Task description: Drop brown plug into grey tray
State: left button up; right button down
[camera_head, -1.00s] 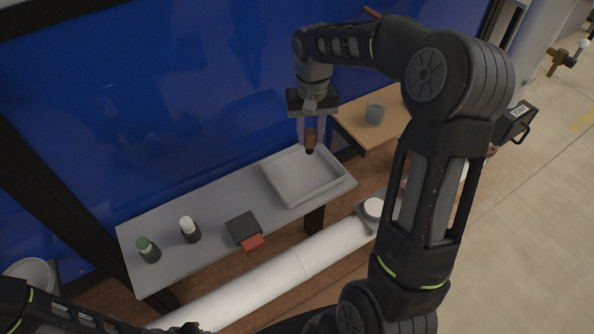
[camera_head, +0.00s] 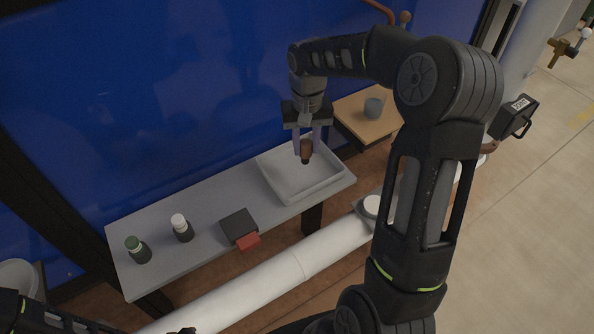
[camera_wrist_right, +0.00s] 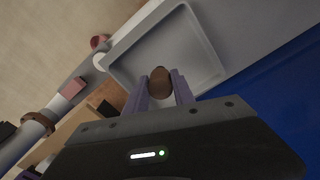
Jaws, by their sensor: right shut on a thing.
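The brown plug (camera_head: 306,148) is held between the fingers of my right gripper (camera_head: 307,143), above the grey tray. The wrist view also shows the plug (camera_wrist_right: 160,84) between the two fingertips of the right gripper (camera_wrist_right: 160,90). The grey tray (camera_head: 329,184) lies at the right end of the grey table, and its rim and floor show in the wrist view (camera_wrist_right: 206,52). The plug hangs over the tray's inside; whether it touches the floor is hard to tell. My left arm shows at the lower left, with its gripper's fingers not visible.
On the grey table (camera_head: 150,220) stand a green-capped bottle (camera_head: 138,250), a white-capped bottle (camera_head: 182,229) and a black-and-red block (camera_head: 239,226). A white pipe (camera_head: 270,280) runs in front.

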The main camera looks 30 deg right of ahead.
jog(key=c, duration=1)
grip_release()
jog(key=shift+r+b, duration=0.35)
jog(key=shift+r, duration=3.55)
